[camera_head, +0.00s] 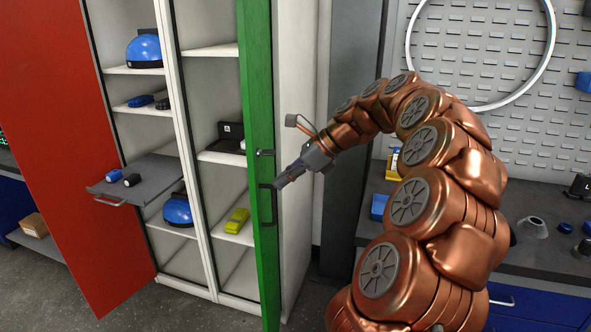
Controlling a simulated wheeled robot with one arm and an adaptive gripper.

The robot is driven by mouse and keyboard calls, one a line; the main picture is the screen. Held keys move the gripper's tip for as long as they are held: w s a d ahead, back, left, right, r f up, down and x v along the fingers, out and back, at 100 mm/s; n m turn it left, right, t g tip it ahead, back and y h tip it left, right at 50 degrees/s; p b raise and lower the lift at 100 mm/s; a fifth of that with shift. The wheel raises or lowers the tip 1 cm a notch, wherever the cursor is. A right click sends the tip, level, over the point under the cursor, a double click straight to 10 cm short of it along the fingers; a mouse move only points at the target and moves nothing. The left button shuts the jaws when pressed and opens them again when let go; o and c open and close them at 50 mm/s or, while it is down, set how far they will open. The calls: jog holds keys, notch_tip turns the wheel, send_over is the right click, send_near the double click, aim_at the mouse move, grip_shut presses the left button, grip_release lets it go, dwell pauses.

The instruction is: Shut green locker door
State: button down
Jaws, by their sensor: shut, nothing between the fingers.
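The green locker door (257,110) stands open in the head view, seen almost edge-on and swung out toward me from the right side of the right locker column. It has a dark handle (268,205) and a small latch above it. My gripper (279,184) is shut and empty. Its tip is right beside the handle, on the right-hand side of the door. I cannot tell whether it touches the handle or the door. The locker (203,170) interior shows to the left of the door, with shelves inside.
A red door (55,130) stands wide open at the left. A grey drawer tray (150,178) is pulled out of the left column. Shelves hold blue helmets (145,50), a yellow item (237,220) and a black case (230,138). A workbench (540,235) stands at the right.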

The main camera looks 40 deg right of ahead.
aim_at(257, 187)
jog(key=shift+w+a+r, duration=0.1)
jog(key=shift+w+a, duration=1.1)
jog(key=shift+a, duration=0.1)
jog(key=shift+p, duration=0.3)
